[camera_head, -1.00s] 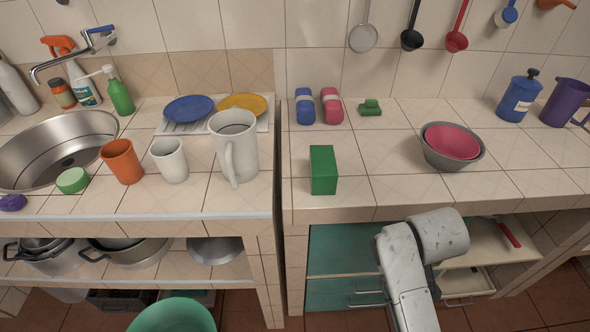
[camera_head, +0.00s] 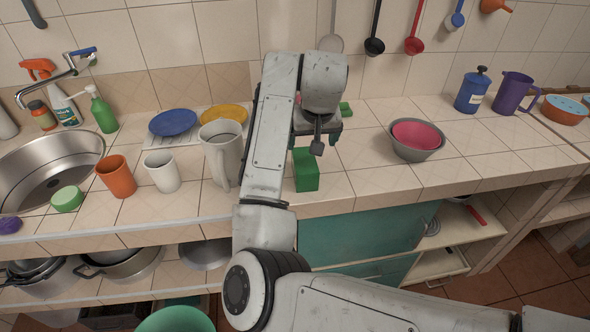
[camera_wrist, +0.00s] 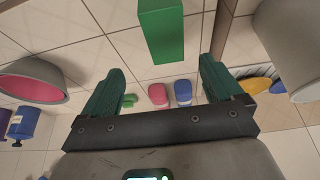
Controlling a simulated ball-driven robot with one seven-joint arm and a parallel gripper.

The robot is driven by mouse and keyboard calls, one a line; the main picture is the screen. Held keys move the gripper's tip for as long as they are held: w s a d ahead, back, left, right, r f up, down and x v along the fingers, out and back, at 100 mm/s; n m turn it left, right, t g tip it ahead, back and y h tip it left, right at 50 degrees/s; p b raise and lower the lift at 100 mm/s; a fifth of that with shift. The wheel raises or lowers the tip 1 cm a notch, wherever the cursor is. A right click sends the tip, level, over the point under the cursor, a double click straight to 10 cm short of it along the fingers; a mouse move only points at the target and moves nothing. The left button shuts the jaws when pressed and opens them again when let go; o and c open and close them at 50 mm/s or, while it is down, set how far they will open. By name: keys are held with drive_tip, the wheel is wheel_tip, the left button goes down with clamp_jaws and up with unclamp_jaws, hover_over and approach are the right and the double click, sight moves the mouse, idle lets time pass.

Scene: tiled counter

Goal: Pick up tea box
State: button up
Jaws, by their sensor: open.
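The tea box looks to be the plain green upright box (camera_head: 306,172) near the front edge of the counter. My gripper (camera_head: 318,136) hangs above and just behind the box in the head view, and part of the arm stands left of it. In the wrist view the green box (camera_wrist: 162,30) is at the top centre, beyond the gap between my two dark green fingers (camera_wrist: 158,84). The fingers are wide apart with nothing between them, and the box appears apart from them.
A white pitcher (camera_head: 224,158) stands left of the box, with a white cup (camera_head: 162,172) and orange cup (camera_head: 117,177) further left. Nested bowls (camera_head: 414,141) stand to the right. Blue and pink items (camera_wrist: 182,92) lie behind.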

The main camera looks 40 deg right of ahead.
sight(305, 160)
drive_tip(key=shift+w+a+f, duration=0.1)
drive_tip(key=shift+w+a, duration=0.05)
drive_tip(key=shift+w, duration=0.05)
drive_tip(key=x, duration=0.5)
drive_tip(key=shift+w+f, duration=0.1)
drive_tip(key=shift+f, duration=0.15)
drive_tip(key=shift+a+p+x, duration=0.15)
drive_tip(key=shift+p+x, duration=0.2)
drive_tip(key=shift+x, duration=0.9)
drive_tip(key=shift+a+p+x, duration=0.15)
drive_tip(key=shift+p+x, duration=0.2)
drive_tip(key=shift+x, duration=0.85)
drive_tip(key=shift+f, duration=0.35)
drive_tip(key=shift+c, duration=0.2)
drive_tip(key=c, duration=1.1)
